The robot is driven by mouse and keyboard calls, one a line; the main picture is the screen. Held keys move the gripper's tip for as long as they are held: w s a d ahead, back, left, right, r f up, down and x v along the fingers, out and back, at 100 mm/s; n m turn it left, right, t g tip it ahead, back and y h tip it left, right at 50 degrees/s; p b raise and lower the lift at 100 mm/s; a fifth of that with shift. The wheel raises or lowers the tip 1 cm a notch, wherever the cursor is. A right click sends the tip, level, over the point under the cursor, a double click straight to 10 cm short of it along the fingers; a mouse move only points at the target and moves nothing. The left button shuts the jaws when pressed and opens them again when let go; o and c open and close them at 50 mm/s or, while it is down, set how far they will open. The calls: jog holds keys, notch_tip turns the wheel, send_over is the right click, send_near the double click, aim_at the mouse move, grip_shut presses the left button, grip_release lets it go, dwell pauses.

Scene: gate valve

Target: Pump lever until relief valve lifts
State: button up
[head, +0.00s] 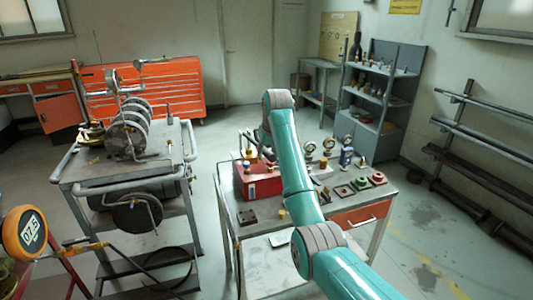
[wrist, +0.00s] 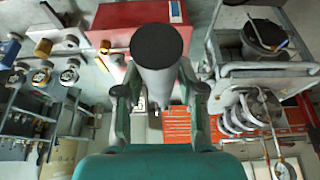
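A grey cylindrical handle with a black end cap, which looks like the pump lever (wrist: 157,85), stands between my fingers in the wrist view. My gripper (wrist: 158,68) has one finger on each side, tips against its sides, and looks shut on it. In the head view my teal arm reaches over the workbench and hides most of the gripper and the lever. The red box (head: 259,182), probably the pump, sits on the bench below; it also shows in the wrist view (wrist: 140,22). I cannot make out the relief valve for certain.
A grey trolley (head: 95,172) with ribbed equipment stands left. An orange tool cabinet (head: 175,85) and grey shelves (head: 378,100) are behind. Floor at right is mostly clear.

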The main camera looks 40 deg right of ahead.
grip_shut()
notch_tip(320, 180, down, 14)
jog(key=t+h, duration=0.1)
jog(key=t, duration=0.3)
jog(key=shift+t, duration=0.4)
jog(key=shift+s, duration=0.1)
jog(key=o, duration=0.6)
grip_release()
jog(key=v, duration=1.2)
jog(key=shift+a+f, duration=0.15)
